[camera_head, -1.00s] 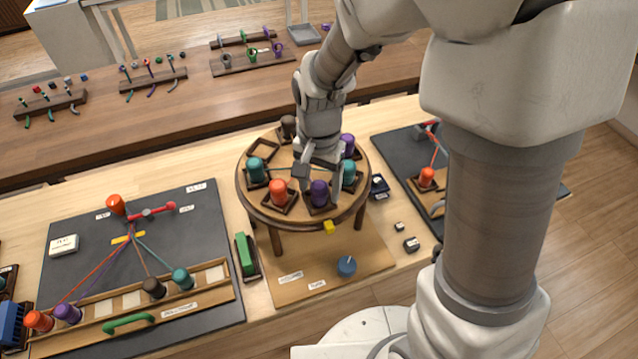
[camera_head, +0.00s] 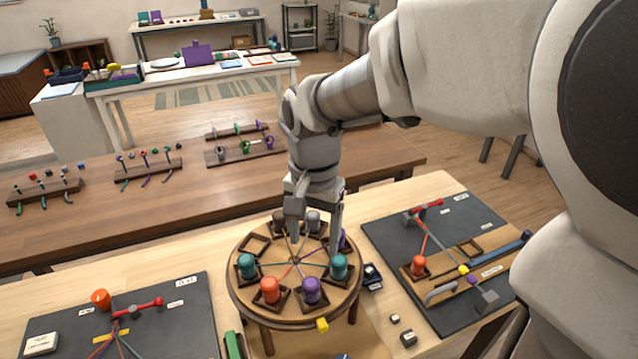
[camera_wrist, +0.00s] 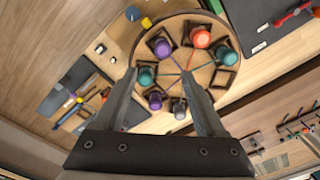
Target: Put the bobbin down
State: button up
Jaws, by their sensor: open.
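The round braiding stand (camera_head: 236,290) carries several upright bobbins in square wooden holders, with cords meeting at its middle. At its front are an orange bobbin (camera_head: 270,290) and a purple bobbin (camera_head: 311,290). A teal bobbin stands at the left (camera_head: 246,266) and another at the right (camera_head: 339,266). A grey bobbin (camera_head: 313,221) and a second purple bobbin (camera_wrist: 155,100), partly hidden in the head view, stand toward the back. My gripper (camera_head: 316,236) is open and empty above the stand. In the wrist view its fingers (camera_wrist: 161,78) are spread, with nothing held between them.
An empty square holder (camera_head: 255,245) is at the stand's back left. Dark boards with cords lie left (camera_head: 180,310) and right (camera_head: 385,235). A yellow block (camera_head: 322,325) sits at the stand's front rim. A brown bench (camera_head: 100,215) with small racks is behind.

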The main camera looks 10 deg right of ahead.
jog(key=s+d+r+n+t, duration=0.5)
jog(key=s+d, duration=0.5)
jog(key=s, duration=0.2)
jog(key=shift+r+n, duration=0.3)
jog(key=shift+r, duration=0.55)
jog(key=shift+a, duration=0.15)
dwell(0.3)
